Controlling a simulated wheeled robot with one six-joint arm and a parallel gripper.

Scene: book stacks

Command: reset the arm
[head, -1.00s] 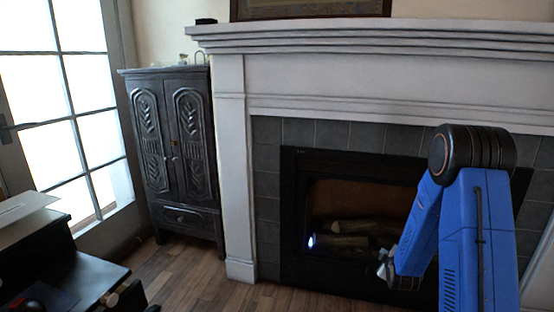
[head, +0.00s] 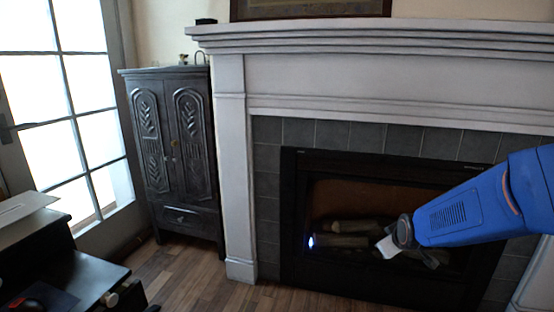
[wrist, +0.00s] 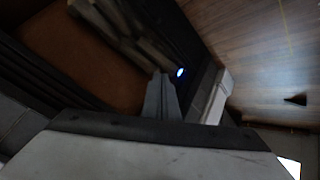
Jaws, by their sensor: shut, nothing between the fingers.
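My arm (head: 465,212) is blue and reaches in from the right edge in the head view, sloping slightly down to the left. My gripper (head: 386,248) is at its end, in front of the fireplace opening, shut and empty. In the wrist view the gripper (wrist: 161,96) shows as a narrow grey shape near the middle, with nothing held in it.
The fireplace (head: 345,255) has logs (head: 345,227) inside and a bright light spot at its left. A white mantel (head: 400,75) runs above. A dark carved cabinet (head: 175,150) stands left. A black desk (head: 60,265) is at lower left. Wood floor (head: 190,275) is open between them.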

